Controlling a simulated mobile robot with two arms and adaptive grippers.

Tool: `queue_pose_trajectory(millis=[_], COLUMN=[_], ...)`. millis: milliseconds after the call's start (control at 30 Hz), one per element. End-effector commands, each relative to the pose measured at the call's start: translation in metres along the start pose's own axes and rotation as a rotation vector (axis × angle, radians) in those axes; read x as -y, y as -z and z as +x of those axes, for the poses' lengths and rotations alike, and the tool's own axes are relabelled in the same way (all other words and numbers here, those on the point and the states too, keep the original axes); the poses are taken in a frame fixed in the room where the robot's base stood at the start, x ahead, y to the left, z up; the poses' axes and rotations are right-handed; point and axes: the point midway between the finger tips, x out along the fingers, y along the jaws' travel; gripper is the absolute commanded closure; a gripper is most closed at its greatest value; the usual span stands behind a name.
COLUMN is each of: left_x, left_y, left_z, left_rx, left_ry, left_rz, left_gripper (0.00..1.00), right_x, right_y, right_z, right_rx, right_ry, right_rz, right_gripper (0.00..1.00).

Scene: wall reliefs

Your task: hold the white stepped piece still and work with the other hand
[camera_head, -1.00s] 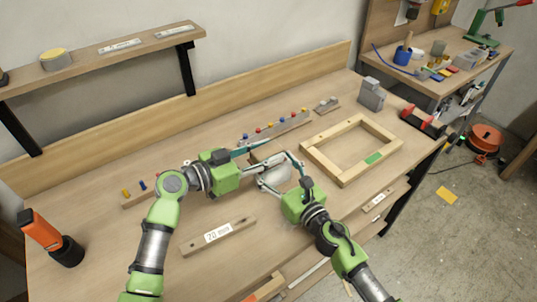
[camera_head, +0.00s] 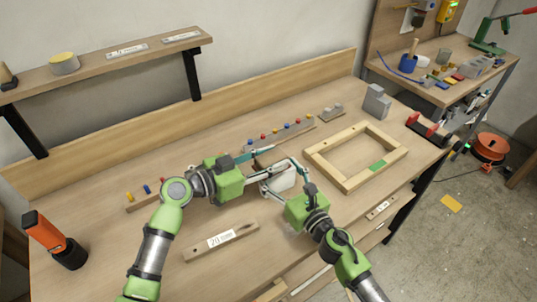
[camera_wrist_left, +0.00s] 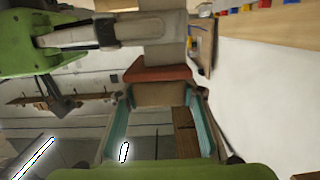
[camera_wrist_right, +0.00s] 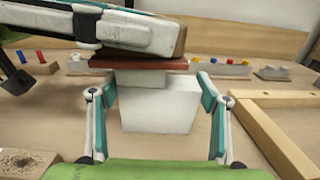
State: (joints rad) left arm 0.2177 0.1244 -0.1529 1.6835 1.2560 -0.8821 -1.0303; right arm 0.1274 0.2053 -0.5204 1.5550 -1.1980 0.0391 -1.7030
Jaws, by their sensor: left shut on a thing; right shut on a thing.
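The white stepped piece (camera_head: 284,179) stands on the workbench between my grippers. It fills the middle of the right wrist view (camera_wrist_right: 160,107), upright, with its narrower step on top. My right gripper (camera_head: 282,184) is shut on it, with a teal finger along each side. My left gripper (camera_head: 262,162) is shut on a tan block with a red-brown underside (camera_wrist_right: 140,63). That block lies flat over the top of the white piece and seems to touch it. It also shows between the left fingers in the left wrist view (camera_wrist_left: 160,94).
A wooden frame (camera_head: 334,175) with a green patch lies to the right. Behind are a strip with coloured pegs (camera_head: 290,133) and a grey stepped block (camera_head: 376,101). A labelled "20 mm" bar (camera_head: 222,241) lies in front. An orange-and-black tool (camera_head: 52,240) stands at far left.

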Motion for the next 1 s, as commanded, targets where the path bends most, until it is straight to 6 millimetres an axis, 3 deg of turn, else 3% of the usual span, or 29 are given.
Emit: queue_pose_trajectory(millis=[367,1000], left_x=[-0.015,0.023], left_y=[-0.006,-0.004], left_z=[-0.001,0.003], left_rx=[0.014,0.015], left_ry=[-0.009,-0.001], left_rz=[-0.005,-0.003], left_gripper=[0.88,0.88], right_x=[-0.001,-0.001], right_y=[0.000,-0.001], right_z=[0.000,0.000], right_rx=[0.001,0.003], right_ry=[-0.001,-0.002], right_rz=[0.001,0.001], right_gripper=[0.57,0.57])
